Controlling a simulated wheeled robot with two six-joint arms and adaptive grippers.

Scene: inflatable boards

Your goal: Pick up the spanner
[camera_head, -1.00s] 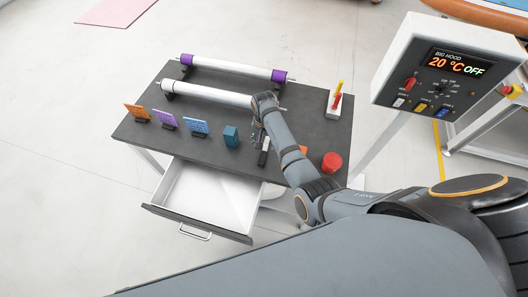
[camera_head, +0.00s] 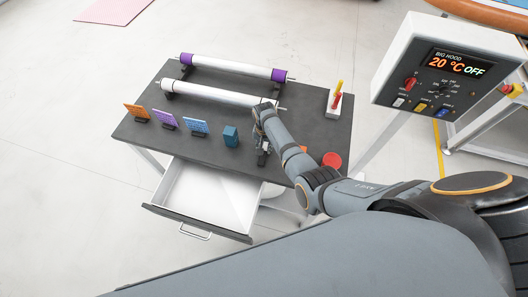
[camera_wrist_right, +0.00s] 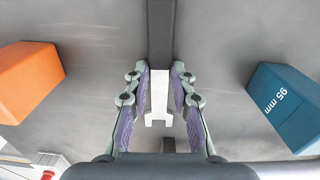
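The spanner (camera_wrist_right: 159,92) lies on the dark tabletop, with a dark handle and a pale forked end. In the right wrist view it runs down the middle, its pale part between the two fingers of my right gripper (camera_wrist_right: 160,100). The fingers are apart, with a gap on each side of the spanner. In the head view my right gripper (camera_head: 262,152) is low over the front of the table and mostly hides the spanner. My left gripper is not in view.
A teal block (camera_head: 231,136) marked 95 mm and an orange block (camera_wrist_right: 28,82) stand on either side of my right gripper. A red cylinder (camera_head: 332,160) is further right. Rollers (camera_head: 218,94) lie behind. An open, empty drawer (camera_head: 210,195) sticks out in front.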

